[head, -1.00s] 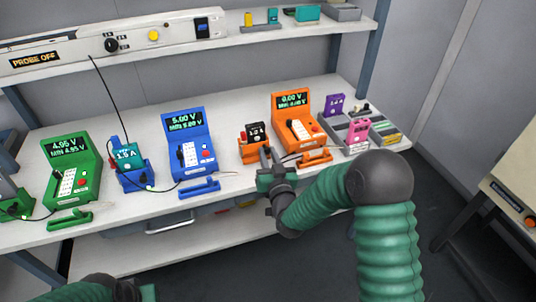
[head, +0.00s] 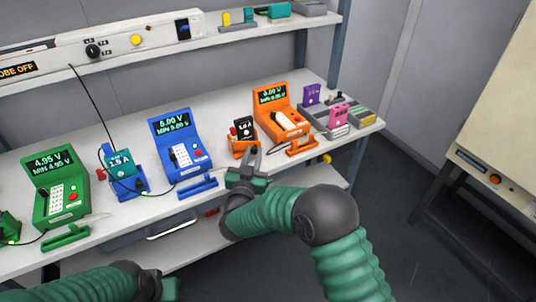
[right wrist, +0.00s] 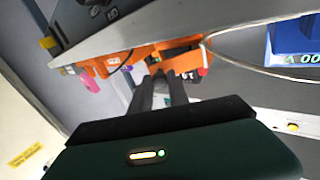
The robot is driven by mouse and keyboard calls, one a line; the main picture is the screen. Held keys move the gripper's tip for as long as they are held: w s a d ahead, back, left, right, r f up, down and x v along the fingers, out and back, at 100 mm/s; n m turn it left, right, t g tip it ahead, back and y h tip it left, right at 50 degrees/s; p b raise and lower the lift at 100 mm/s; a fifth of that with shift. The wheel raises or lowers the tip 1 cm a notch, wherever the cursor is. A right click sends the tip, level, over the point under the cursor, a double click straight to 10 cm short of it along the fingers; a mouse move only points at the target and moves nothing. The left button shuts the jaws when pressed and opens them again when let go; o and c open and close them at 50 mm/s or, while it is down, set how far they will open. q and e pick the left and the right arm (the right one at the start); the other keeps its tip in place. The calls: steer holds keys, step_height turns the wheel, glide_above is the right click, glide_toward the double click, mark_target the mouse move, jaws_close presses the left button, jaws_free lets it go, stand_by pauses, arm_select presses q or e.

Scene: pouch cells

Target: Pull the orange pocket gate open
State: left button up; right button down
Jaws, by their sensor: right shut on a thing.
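The orange pocket (head: 236,152) stands on the bench left of the orange meter (head: 282,118) and holds an upright dark cell (head: 244,128). My right gripper (head: 252,158) is at the front of the pocket, its fingers pointing into it from the bench's front side. In the right wrist view the fingertips (right wrist: 163,76) are close together against the orange parts (right wrist: 180,56). They are shut on the pocket's gate, which they mostly hide. My left gripper (head: 168,287) shows only partly at the bottom edge; its fingers are not clear.
A loose orange bar (head: 302,147) lies right of my right gripper. The blue meter (head: 180,145) and blue bar (head: 198,187) stand to its left. A grey tray (head: 366,119) with purple and pink cells is at the bench's right end. The floor in front is clear.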

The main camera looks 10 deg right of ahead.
steer(key=shift+s+m+g+h, duration=0.15)
steer(key=shift+m+g+h, duration=0.15)
steer(key=shift+m+h, duration=0.3)
steer(key=shift+s+a+m+g+h, duration=0.25)
steer(key=shift+a+m+g+h, duration=0.25)
steer(key=shift+h, duration=0.4)
steer(key=shift+s+a+m+g+h, duration=0.2)
steer(key=shift+s+a+m+h, duration=0.1)
steer(key=shift+a+h, duration=0.5)
steer(key=shift+d+m+h, duration=0.15)
steer(key=shift+m+h, duration=0.15)
steer(key=shift+r, duration=0.1)
steer(key=c, duration=1.3)
jaws_free()
steer(key=shift+o, duration=0.2)
